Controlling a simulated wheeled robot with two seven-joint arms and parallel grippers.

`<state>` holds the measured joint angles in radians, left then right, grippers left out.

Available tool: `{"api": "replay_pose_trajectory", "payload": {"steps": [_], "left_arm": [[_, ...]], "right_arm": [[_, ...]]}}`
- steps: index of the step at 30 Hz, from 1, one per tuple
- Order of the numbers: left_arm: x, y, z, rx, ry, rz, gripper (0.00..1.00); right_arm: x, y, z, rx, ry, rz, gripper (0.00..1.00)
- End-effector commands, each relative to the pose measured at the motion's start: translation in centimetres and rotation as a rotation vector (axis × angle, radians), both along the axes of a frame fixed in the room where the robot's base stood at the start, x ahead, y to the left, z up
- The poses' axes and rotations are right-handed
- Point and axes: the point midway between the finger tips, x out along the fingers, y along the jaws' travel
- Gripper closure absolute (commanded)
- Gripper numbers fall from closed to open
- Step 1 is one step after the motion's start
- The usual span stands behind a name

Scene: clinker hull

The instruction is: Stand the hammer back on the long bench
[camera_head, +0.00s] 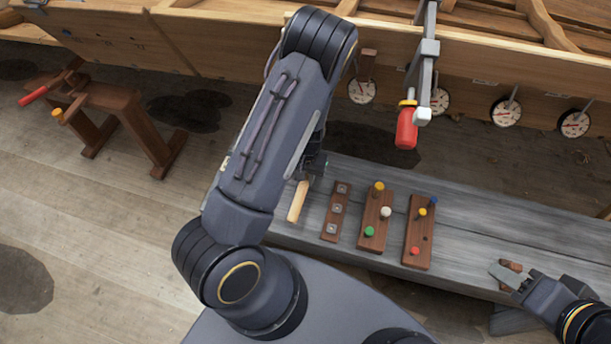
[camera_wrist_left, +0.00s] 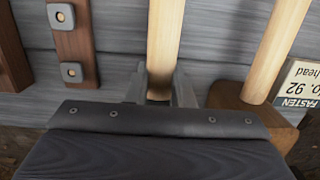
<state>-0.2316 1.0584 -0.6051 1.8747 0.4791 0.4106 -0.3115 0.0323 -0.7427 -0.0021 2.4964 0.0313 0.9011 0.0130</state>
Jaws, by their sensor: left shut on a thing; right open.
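A pale wooden handle (camera_head: 298,202), which I take to be the hammer's, shows below my left forearm at the long grey bench (camera_head: 465,215). In the left wrist view the handle (camera_wrist_left: 164,45) runs between the two fingers of my left gripper (camera_wrist_left: 160,90), which is shut on it. The hammer's head is hidden, and I cannot tell whether it touches the bench. My right gripper (camera_head: 508,276) is open over the bench's right part, by a small brown piece (camera_head: 511,265).
A second pale handle (camera_wrist_left: 275,50) rises from a brown wooden piece near a printed label (camera_wrist_left: 297,85). Dark wooden blocks (camera_head: 335,212) with pegs stand on the bench. A red-handled clamp (camera_head: 406,130) hangs from the hull (camera_head: 480,60). A trestle (camera_head: 125,100) stands left.

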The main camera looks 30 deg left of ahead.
Motion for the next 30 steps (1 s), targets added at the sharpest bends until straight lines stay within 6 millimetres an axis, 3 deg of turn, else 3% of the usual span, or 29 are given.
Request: {"api": "replay_pose_trajectory", "payload": {"steps": [17,18,23,30], "left_arm": [[0.05,-0.01,-0.82,0.000,-0.001,0.000,1.00],[0.05,-0.01,-0.81,-0.001,-0.001,0.000,0.78],[0.03,-0.01,-0.76,0.000,-0.001,0.000,0.57],[-0.05,-0.01,-0.83,0.000,0.001,0.000,0.54]], "right_arm": [[0.00,0.00,-0.74,0.000,0.000,0.000,0.55],[-0.01,0.01,-0.73,0.000,0.000,0.000,0.55],[0.00,0.00,-0.67,0.000,0.000,0.000,0.55],[0.00,0.00,-0.69,0.000,0.000,0.000,0.55]]}}
